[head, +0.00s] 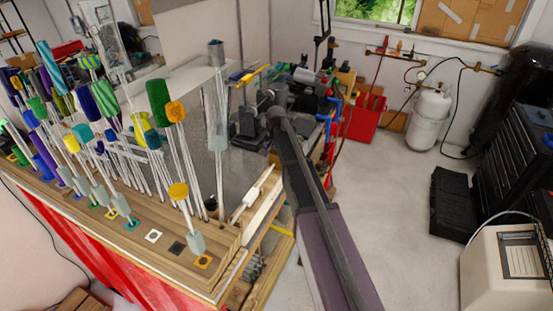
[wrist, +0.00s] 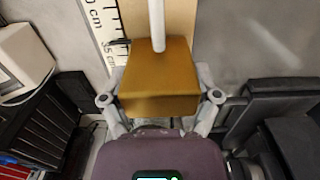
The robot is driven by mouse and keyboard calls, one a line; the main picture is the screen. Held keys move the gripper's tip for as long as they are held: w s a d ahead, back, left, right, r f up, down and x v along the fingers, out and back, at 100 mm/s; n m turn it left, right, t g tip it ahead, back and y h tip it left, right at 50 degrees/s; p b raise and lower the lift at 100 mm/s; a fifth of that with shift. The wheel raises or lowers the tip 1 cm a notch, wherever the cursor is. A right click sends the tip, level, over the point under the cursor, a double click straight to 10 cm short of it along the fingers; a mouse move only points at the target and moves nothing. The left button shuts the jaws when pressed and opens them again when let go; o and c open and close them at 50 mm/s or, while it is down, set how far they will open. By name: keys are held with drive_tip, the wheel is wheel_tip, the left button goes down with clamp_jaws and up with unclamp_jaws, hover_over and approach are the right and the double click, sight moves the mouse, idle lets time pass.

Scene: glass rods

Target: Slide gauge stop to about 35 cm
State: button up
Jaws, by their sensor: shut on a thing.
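The gauge stop looks like a brown-gold block (wrist: 158,92) in the middle of the wrist view. My gripper (wrist: 160,101) is shut on it, one finger at each side. A pale rod (wrist: 157,25) runs up from the block's far side. A white scale (wrist: 106,28) with black marks lies just left of the rod. Its lower label, beside the block's far left corner, seems to read 35 cm; the upper one is cut off. In the head view my arm reaches to the back of the bench, and the block cannot be made out there.
A wooden rack (head: 150,235) holds several glass rods with coloured handles, left of my arm. A red box (head: 362,118) and a white tank (head: 430,118) stand at the back.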

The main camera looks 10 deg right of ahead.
drive_tip(key=shift+w+d, duration=0.65)
drive_tip(key=shift+w, duration=0.2)
drive_tip(key=o, duration=1.1)
drive_tip(key=shift+o, duration=0.2)
drive_tip(key=shift+s, duration=0.15)
